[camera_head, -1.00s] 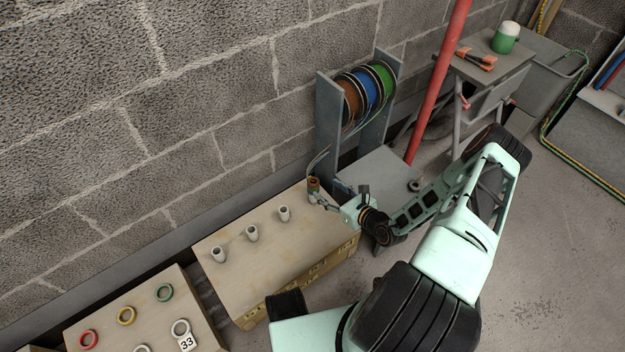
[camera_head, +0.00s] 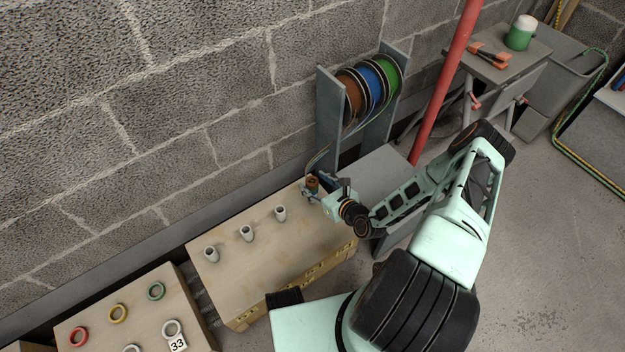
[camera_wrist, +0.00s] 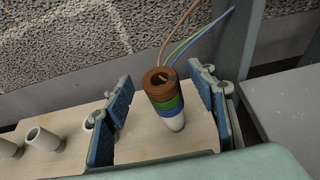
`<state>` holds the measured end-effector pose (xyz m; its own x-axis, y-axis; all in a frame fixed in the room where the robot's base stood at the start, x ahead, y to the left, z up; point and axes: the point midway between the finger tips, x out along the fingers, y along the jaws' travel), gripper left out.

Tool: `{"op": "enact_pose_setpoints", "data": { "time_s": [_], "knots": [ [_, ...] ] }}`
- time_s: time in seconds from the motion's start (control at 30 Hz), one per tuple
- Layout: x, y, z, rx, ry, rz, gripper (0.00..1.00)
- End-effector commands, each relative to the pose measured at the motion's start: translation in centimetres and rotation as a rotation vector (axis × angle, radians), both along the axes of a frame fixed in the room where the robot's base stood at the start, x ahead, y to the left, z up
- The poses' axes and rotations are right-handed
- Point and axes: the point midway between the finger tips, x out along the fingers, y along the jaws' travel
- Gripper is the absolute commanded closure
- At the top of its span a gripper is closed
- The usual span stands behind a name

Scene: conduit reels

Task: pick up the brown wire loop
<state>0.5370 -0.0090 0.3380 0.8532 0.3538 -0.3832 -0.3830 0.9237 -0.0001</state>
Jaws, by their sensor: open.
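The brown wire loop (camera_wrist: 160,82) is the top ring of a stack on a white peg, with a green loop (camera_wrist: 166,103) and a blue loop (camera_wrist: 170,112) under it. In the head view the brown loop (camera_head: 312,182) shows small at the far right end of the wooden bench. My gripper (camera_wrist: 157,105) is open, its blue-padded fingers on either side of the stack with gaps to it. In the head view my gripper (camera_head: 315,190) is at the stack and partly covers it.
Several white pegs stand bare along the wooden bench (camera_head: 255,275). Behind it, a reel rack (camera_head: 328,110) holds brown, blue and green reels, with strands running down near the stack. A grey surface (camera_head: 385,170) lies to the right. A red pole (camera_head: 440,85) stands behind my arm.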

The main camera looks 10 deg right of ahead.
Motion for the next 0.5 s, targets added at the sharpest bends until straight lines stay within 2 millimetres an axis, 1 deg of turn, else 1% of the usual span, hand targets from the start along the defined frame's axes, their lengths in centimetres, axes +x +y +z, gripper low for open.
{"op": "enact_pose_setpoints", "data": {
  "time_s": [0.23,0.5],
  "knots": [
    [0.0,0.04,0.01,0.0,0.0,0.0,0.49],
    [0.01,0.02,0.01,0.0,0.0,0.0,0.79]
  ]
}}
